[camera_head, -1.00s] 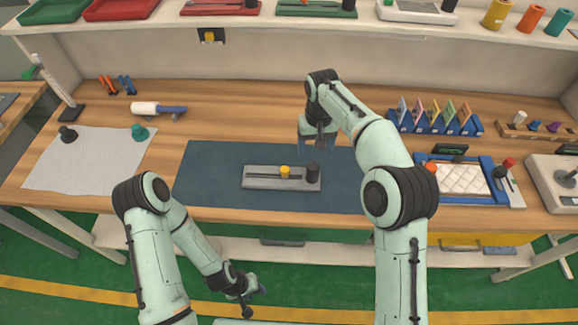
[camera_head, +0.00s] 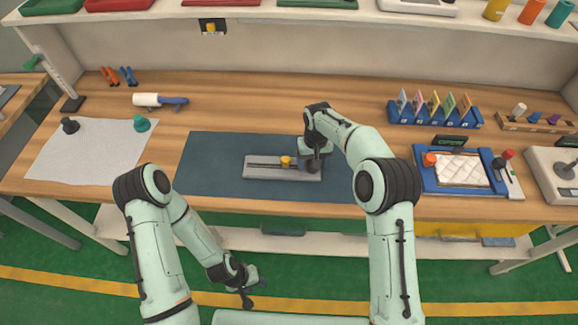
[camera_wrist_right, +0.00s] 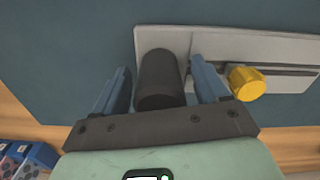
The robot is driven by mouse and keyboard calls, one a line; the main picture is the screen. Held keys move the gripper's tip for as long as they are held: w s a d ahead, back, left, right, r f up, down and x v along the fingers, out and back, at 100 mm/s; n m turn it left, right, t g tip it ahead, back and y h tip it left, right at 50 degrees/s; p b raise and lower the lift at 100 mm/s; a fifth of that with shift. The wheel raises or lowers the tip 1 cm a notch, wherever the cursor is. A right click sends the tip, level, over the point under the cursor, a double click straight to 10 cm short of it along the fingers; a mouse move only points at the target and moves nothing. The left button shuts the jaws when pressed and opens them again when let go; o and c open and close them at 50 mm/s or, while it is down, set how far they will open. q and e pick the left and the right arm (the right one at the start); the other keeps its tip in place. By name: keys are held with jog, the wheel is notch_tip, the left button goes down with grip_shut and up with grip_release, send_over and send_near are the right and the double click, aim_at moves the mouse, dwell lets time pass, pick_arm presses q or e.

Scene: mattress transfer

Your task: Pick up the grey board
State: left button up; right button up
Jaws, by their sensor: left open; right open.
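The grey board (camera_head: 262,175) lies flat on the dark blue mat (camera_head: 210,165). It has a slot, a yellow knob (camera_head: 286,161) and a black cylindrical knob at its right end. In the right wrist view the board (camera_wrist_right: 225,45) shows with the black knob (camera_wrist_right: 160,85) between the two blue fingers of my right gripper (camera_wrist_right: 160,70). Those fingers are open, with a gap visible on each side of the knob. In the head view my right gripper (camera_head: 313,163) partly hides that knob. My left gripper (camera_head: 252,287) is open, low in front of the table, away from the board.
A white cloth (camera_head: 85,160) with black and green knobs lies at left, near a white roller (camera_head: 147,99). A blue rack (camera_head: 433,118) and a blue frame with a white quilted pad (camera_head: 460,170) stand at right. The mat left of the board is clear.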

pick_arm(q)
jog(key=shift+s, duration=0.1)
pick_arm(e)
jog(key=shift+s, duration=0.1)
grip_shut()
jog(key=shift+r, duration=0.1)
notch_tip(320, 180, up, 20)
dwell(0.4)
jog(key=shift+f, duration=0.2)
jog(key=shift+f+b, duration=1)
jog(key=shift+f, duration=2.95)
pick_arm(q)
jog(key=s+f+b, duration=0.1)
jog(key=s+f, duration=0.3)
jog(key=s, duration=0.1)
jog(key=shift+f+g+b, duration=0.35)
jog(key=shift+f+g, duration=0.05)
pick_arm(e)
jog(key=shift+f, duration=4.3)
